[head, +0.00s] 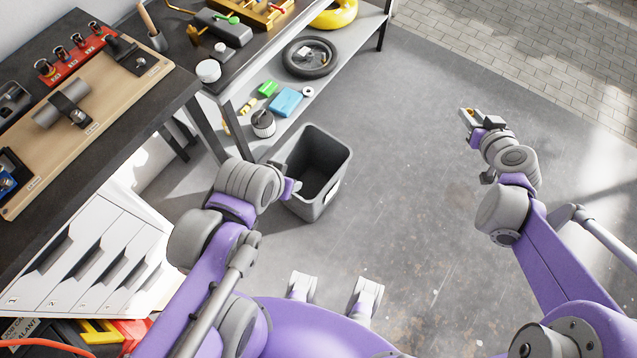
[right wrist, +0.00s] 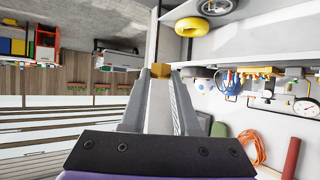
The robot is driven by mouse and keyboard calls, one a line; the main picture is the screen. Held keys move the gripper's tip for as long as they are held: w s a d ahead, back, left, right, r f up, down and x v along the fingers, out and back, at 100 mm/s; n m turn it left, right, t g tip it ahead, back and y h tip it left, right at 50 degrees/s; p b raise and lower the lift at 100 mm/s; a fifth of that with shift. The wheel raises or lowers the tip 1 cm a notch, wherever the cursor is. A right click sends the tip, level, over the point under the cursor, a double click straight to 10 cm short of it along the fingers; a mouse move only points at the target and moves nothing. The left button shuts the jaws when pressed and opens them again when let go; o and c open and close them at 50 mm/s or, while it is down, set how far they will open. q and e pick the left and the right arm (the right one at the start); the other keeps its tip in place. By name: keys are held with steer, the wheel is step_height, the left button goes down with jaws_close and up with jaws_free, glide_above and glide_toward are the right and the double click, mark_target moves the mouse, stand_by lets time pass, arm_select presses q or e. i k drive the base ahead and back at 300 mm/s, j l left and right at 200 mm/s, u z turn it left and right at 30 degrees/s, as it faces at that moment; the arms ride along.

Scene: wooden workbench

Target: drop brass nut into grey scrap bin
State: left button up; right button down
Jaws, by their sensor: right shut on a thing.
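The brass nut (head: 470,111) is held at the fingertips of my right gripper (head: 468,116), out over the open floor at the right. In the right wrist view the nut (right wrist: 161,69) shows as a small golden block between the tips of the right gripper (right wrist: 161,76). The grey scrap bin (head: 341,168) stands upright on the floor left of centre, open at the top, with a dark inside. My right gripper is well to the right of the bin. My left gripper (head: 294,188) is at the bin's near left rim; its fingers are mostly hidden by its wrist.
A low shelf (head: 290,126) behind the bin holds a blue box (head: 286,102), a black wheel (head: 310,57) and small parts. The workbench (head: 177,88) with a tool board is at the left, above white drawers (head: 95,262). The floor between the bin and my right arm is clear.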

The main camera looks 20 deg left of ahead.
mark_target(315, 194)
steer(key=k+j, duration=0.25)
steer(key=j, duration=0.15)
steer(key=k+j, duration=0.25)
steer(key=j, duration=0.2)
steer(key=k+j, duration=0.25)
steer(key=j, duration=0.15)
steer(key=i+l+z, duration=0.1)
steer(key=i+z, duration=0.35)
steer(key=i, duration=0.1)
